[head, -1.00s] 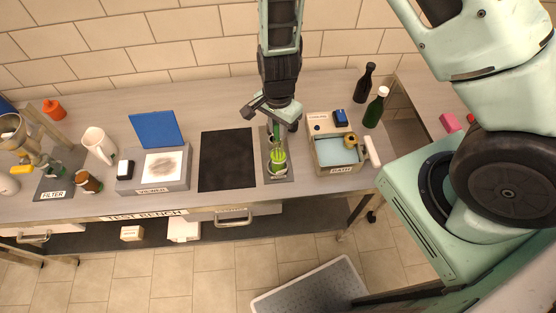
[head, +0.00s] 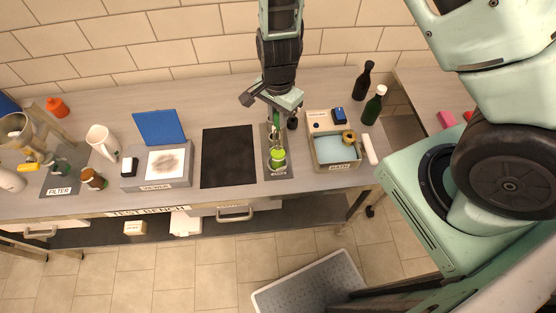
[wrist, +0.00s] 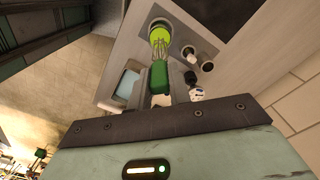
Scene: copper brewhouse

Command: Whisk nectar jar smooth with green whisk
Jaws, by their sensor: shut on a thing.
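My gripper (head: 277,104) is shut on the green handle of the whisk (head: 276,116), which points down over the narrow dark mat. The nectar jar (head: 278,157), with bright yellow-green contents, stands on that mat just below the whisk. In the wrist view the whisk's green handle (wrist: 158,78) sits between the fingers, and its wires reach to the mouth of the jar (wrist: 160,34). I cannot tell whether the wire tips are inside the jar or just above it. The contents look even in the head view.
A bath tray (head: 336,164) with pale blue liquid stands right of the mat, with dark bottles (head: 373,106) behind it. A black pad (head: 227,157) and the viewer box (head: 160,180) lie to the left. A small dark-topped item (head: 292,123) stands close behind the jar.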

